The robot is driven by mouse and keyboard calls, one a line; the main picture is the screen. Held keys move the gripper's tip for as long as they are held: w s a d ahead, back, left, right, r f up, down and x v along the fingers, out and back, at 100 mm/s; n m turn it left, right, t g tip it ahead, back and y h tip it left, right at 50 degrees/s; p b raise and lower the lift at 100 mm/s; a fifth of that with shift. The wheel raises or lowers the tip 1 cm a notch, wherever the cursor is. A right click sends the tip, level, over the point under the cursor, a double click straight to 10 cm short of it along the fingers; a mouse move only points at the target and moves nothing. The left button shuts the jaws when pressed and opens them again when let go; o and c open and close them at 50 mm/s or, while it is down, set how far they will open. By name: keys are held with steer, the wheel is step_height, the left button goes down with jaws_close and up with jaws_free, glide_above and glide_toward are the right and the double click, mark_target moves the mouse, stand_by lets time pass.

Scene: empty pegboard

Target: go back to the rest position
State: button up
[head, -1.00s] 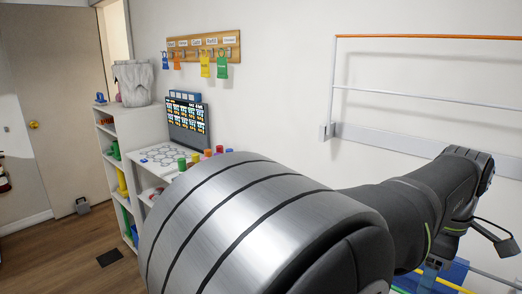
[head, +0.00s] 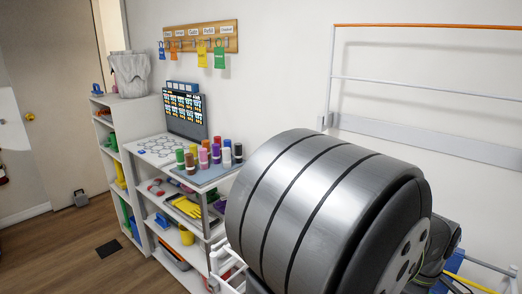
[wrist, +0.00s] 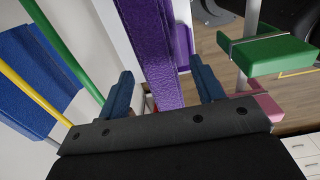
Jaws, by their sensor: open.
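My gripper (wrist: 161,70) shows in the wrist view as two blue fingers standing well apart, so it is open. A purple textured bar (wrist: 158,50) shows between the fingers and runs up out of the picture. I cannot tell how far it lies from them, and no finger is seen closed on it. In the head view my gripper is not visible; a large silver-banded joint of my own arm fills the lower right and hides what is behind it.
Wrist view: a green block (wrist: 268,54), a pink block (wrist: 262,105) and a blue panel (wrist: 35,80) lie close around. Head view: a shelf (head: 158,184) carries colored cylinders (head: 190,160); a rack of tags (head: 200,40) hangs on the wall.

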step_height(320, 180, up, 10)
stand_by(0.4)
stand_by(0.8)
steer(key=s+a+f+m+t+h, duration=0.15)
steer(key=a+m, duration=0.55)
steer(key=a, duration=1)
steer(key=s+a+f+m+t, duration=0.3)
steer(key=a+f+m, duration=0.3)
steer(key=a+f, duration=0.2)
steer(key=shift+s+a+f+m+t+h, duration=0.4)
steer(key=shift+s+a, duration=0.45)
steer(key=shift+a, duration=0.25)
